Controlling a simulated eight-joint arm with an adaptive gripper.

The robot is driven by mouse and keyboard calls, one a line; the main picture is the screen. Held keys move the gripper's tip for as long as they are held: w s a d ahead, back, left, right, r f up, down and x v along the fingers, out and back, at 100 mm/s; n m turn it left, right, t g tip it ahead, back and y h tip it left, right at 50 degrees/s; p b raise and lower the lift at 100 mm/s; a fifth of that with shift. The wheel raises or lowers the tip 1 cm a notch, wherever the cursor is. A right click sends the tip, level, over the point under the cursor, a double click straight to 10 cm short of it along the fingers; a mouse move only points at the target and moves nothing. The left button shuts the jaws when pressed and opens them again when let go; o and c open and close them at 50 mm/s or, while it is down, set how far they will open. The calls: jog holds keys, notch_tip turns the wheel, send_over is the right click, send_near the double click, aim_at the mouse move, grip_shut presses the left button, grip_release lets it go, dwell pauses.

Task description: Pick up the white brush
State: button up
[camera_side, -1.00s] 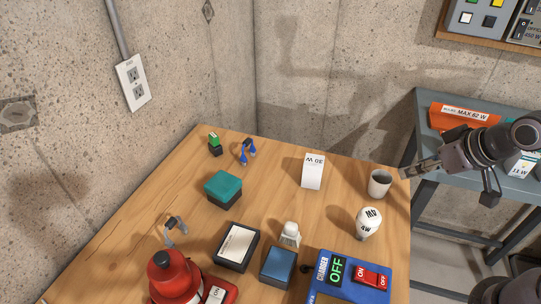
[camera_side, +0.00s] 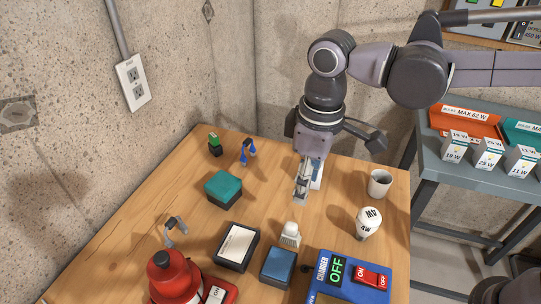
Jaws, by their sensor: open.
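A small white brush-like object (camera_side: 290,236) stands on the wooden table (camera_side: 262,198), between the dark box with a white top and the white bulb. My gripper (camera_side: 300,198) points down over the table behind it, apart from it. The gripper is open and seems to hold nothing. It partly hides a white box (camera_side: 317,176) standing behind it.
Near the brush are a blue-topped box (camera_side: 278,267), a white-topped box (camera_side: 238,246), a bulb (camera_side: 368,223) and a blue charger panel (camera_side: 350,277). A cup (camera_side: 380,183) stands at right, a teal box (camera_side: 223,188) at left. A red lantern (camera_side: 174,276) is in front.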

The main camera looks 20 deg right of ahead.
aim_at(291, 224)
jog(key=a, duration=0.2)
jog(key=a+f, duration=0.1)
jog(key=shift+s+n, duration=0.25)
jog(key=shift+n, duration=0.15)
jog(key=shift+s+f, duration=0.1)
jog(key=shift+f, duration=5.05)
grip_shut()
